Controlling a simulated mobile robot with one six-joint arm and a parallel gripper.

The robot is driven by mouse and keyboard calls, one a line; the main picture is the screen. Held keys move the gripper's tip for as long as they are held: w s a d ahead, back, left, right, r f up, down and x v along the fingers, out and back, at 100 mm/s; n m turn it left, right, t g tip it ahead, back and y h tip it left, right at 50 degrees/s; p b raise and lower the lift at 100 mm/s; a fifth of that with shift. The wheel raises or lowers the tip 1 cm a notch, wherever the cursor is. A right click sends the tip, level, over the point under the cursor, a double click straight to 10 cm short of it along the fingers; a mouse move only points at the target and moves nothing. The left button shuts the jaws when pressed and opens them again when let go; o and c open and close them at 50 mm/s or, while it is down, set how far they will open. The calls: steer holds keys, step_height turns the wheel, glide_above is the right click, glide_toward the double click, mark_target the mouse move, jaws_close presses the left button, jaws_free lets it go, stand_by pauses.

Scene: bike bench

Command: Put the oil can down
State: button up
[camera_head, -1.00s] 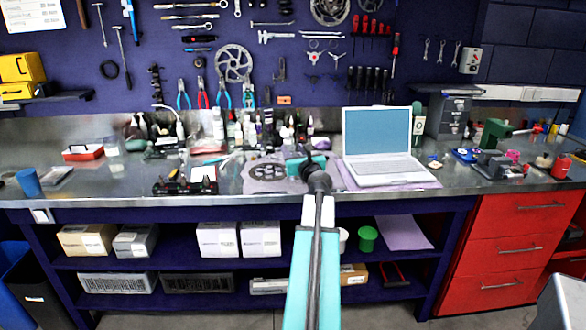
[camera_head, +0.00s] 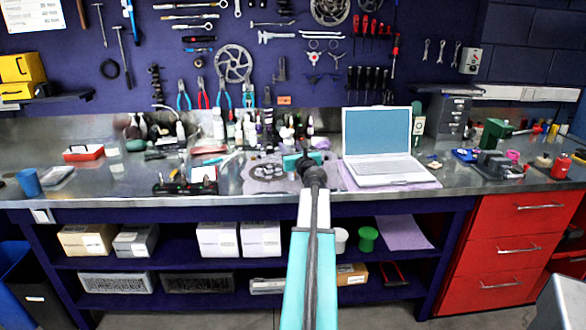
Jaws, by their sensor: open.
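My gripper (camera_head: 304,156) is out over the middle of the steel bench (camera_head: 120,188), left of the laptop and close to the row of bottles. It is open, small in view and partly hidden by my own dark wrist. I cannot pick out the oil can for certain. It may stand among the crowded bottles and cans (camera_head: 246,132) at the back of the bench, or be hidden behind my gripper. I see nothing held in the jaws.
An open laptop (camera_head: 378,140) stands right of my gripper on a purple cloth. A toothed chainring (camera_head: 268,172) lies on a mat to the left. A blue cup (camera_head: 28,182) and red box (camera_head: 83,153) are far left. The bench's left front is mostly clear.

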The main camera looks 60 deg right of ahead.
steer(key=shift+w+d, duration=0.45)
steer(key=shift+w, duration=0.15)
steer(key=shift+c, duration=0.5)
